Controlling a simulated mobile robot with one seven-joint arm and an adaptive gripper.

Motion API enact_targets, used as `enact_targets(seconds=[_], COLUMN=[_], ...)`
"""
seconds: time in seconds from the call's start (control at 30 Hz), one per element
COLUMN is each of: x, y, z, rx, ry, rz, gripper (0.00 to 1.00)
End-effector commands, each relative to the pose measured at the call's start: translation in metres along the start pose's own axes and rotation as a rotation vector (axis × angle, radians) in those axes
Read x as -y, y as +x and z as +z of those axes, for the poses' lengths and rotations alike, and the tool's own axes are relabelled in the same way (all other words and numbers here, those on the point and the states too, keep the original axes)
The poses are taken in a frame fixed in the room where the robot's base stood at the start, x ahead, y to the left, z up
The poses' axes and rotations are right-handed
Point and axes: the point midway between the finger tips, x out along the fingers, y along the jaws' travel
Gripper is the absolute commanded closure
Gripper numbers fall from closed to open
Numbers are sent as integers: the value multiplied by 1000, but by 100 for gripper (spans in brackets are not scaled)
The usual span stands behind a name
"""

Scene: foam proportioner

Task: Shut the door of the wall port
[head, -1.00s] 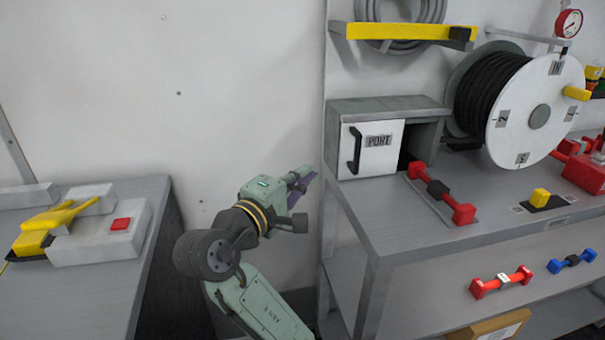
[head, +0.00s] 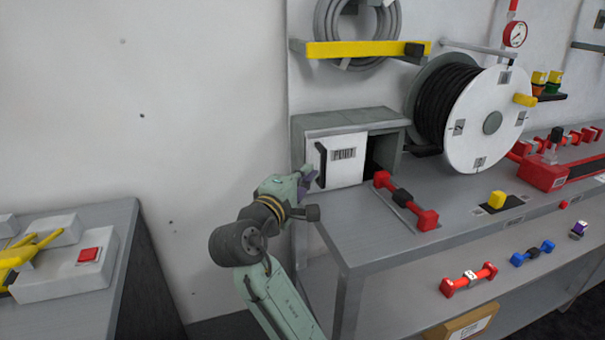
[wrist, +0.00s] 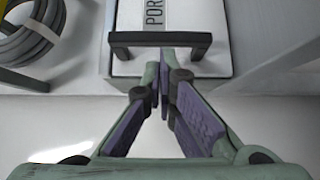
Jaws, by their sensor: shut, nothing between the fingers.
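The wall port (head: 350,121) is a grey box at the back left of the bench. Its white door (head: 350,172), labelled PORT, covers the left part of the front, leaving a dark gap to its right. The door's black bar handle (head: 321,165) is near its left edge. My gripper (head: 309,177) is beside the handle's lower part at the left. In the wrist view, the handle (wrist: 160,38) lies just beyond the fingertips (wrist: 165,66), which are together and empty. I cannot tell whether they touch it.
A red bar with a black middle (head: 403,197) lies on the bench (head: 375,245) to the right of the port. A hose reel (head: 490,120) stands farther right. A yellow bracket (head: 360,49) juts out above the port. A side table (head: 125,245) stands at the left.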

Motion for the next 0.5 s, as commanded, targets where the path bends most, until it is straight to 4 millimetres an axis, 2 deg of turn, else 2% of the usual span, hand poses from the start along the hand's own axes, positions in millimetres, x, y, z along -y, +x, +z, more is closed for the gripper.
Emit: enact_targets(seconds=[0.17,0.4,0.5], x=[1,0,0], y=[12,57,72], z=[12,58,72], rx=[4,7,4], ry=[0,0,-1], rz=[-3,-4,-4], gripper=[100,100,100])
